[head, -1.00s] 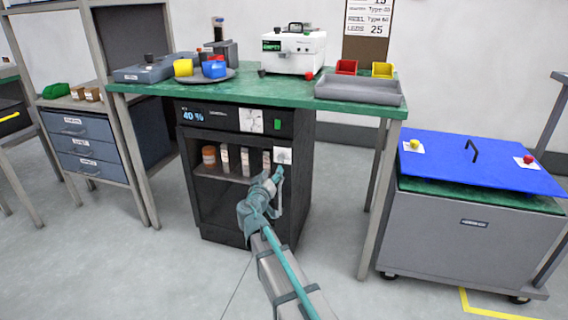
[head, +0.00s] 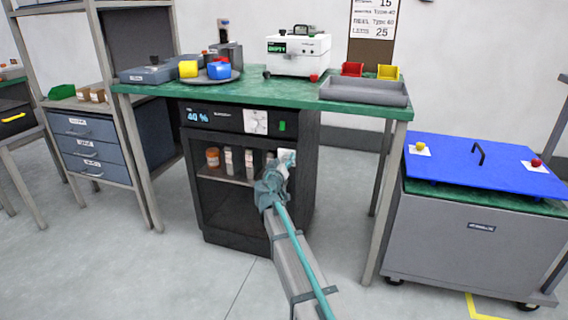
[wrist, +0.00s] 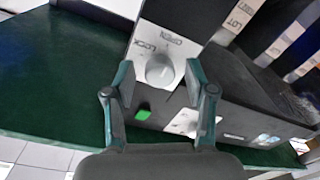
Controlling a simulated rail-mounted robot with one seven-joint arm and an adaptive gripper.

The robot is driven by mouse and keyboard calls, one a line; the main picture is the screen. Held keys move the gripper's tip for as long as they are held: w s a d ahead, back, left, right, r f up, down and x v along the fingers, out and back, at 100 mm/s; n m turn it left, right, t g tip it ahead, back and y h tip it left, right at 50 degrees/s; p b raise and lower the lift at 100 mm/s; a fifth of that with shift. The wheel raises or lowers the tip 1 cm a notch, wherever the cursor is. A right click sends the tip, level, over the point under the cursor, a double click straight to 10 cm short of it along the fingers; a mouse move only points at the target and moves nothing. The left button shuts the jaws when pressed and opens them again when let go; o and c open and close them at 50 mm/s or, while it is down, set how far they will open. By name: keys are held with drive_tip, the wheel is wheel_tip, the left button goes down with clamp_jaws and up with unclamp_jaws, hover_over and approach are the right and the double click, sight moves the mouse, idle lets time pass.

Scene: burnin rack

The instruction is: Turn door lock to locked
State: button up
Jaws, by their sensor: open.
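The door lock is a round grey knob (wrist: 160,70) on a white plate marked OPEN and LOCK, on the front of the dark cabinet (head: 310,190). In the head view its white plate (head: 283,153) shows at the right of the glass door, partly hidden by my gripper (head: 285,163). In the wrist view my gripper (wrist: 160,82) is open, with one finger on each side of the knob. I cannot tell whether the fingers touch it. The knob's exact turn is unclear in the wrist view.
Several bottles (head: 229,161) stand on a shelf behind the glass. Above the door are a 40 % display (head: 198,117) and a green button (head: 282,127). The green bench top (head: 300,92) overhangs the cabinet. A blue-topped cart (head: 455,165) stands at the right.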

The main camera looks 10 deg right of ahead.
clamp_jaws()
idle(0.3)
drive_tip(key=shift+n, duration=0.3)
drive_tip(key=n, duration=0.4)
drive_tip(key=shift+p, duration=0.35)
drive_tip(key=n+p, duration=0.2)
drive_tip(key=n, duration=0.2)
drive_tip(key=shift+a+r+n+g, duration=0.1)
drive_tip(key=shift+n+g, duration=0.2)
drive_tip(key=shift+n, duration=0.1)
drive_tip(key=n+p, duration=0.2)
drive_tip(key=n, duration=0.2)
drive_tip(key=shift+p, duration=0.35)
drive_tip(key=shift+f+n+p, duration=0.2)
drive_tip(key=shift+n+p, duration=1.05)
drive_tip(key=shift+n, duration=0.85)
